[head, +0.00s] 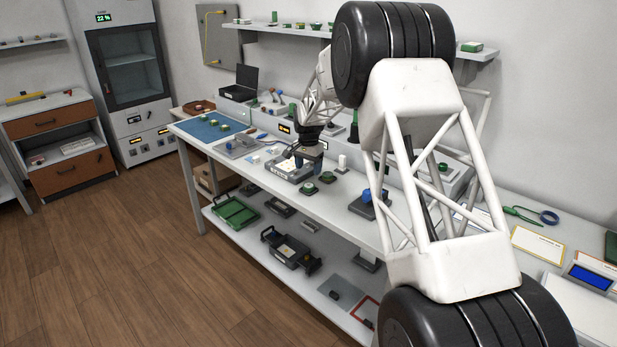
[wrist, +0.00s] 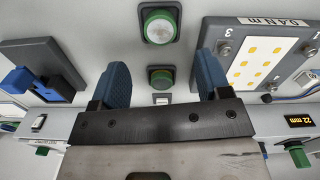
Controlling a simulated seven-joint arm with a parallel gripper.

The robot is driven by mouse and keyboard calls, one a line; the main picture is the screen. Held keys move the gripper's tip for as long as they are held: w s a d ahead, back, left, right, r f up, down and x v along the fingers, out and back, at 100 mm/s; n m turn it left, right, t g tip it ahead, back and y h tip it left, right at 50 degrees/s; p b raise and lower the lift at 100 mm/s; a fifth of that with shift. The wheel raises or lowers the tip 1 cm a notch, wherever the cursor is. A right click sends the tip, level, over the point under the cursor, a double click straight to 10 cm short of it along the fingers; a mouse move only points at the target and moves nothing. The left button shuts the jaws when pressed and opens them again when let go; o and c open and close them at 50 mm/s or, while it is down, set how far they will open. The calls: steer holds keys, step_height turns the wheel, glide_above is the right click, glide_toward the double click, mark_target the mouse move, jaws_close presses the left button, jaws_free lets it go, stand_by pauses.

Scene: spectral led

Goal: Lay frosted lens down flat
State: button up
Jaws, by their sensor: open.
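Two small round green-rimmed pieces lie on the bench near my gripper (head: 310,168). One has a pale, cloudy centre like a frosted lens (wrist: 160,26); in the head view this green-rimmed piece (head: 309,188) is at the bench's front. The other, a darker green piece (wrist: 161,77), shows between my finger pads in the wrist view, and also in the head view (head: 328,177). I cannot tell for sure which is the frosted lens. My gripper (wrist: 162,82) is open, its blue pads apart, with nothing seen held.
A grey board with yellow LED squares (wrist: 262,65) is beside my gripper. A dark block with a blue clamp (wrist: 38,80) is on the other side. A small white piece (head: 342,163) stands behind. A blue mat (head: 208,127) lies at the bench's far end.

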steer(key=shift+r, duration=2.3)
steer(key=s+d+r+n, duration=0.1)
steer(key=s+d+r, duration=0.2)
steer(key=s+r, duration=0.5)
steer(key=s+d+r+n+t, duration=0.1)
steer(key=s+d+r, duration=0.25)
steer(key=s, duration=0.75)
steer(key=s+d+r+n, duration=0.1)
steer(key=s+d+r, duration=0.2)
steer(key=s+r, duration=0.5)
steer(key=s+d+f+n, duration=0.1)
steer(key=s+d+f, duration=0.1)
steer(key=s, duration=1.1)
steer(key=s+d+f+n+t, duration=0.1)
steer(key=s+d+f, duration=0.1)
steer(key=s, duration=1.1)
steer(key=s+d+f+n, duration=0.1)
steer(key=s+f+n, duration=0.1)
steer(key=s, duration=1.1)
steer(key=shift+d+f+t, duration=0.25)
steer(key=shift+d+t, duration=0.05)
steer(key=shift+d, duration=0.1)
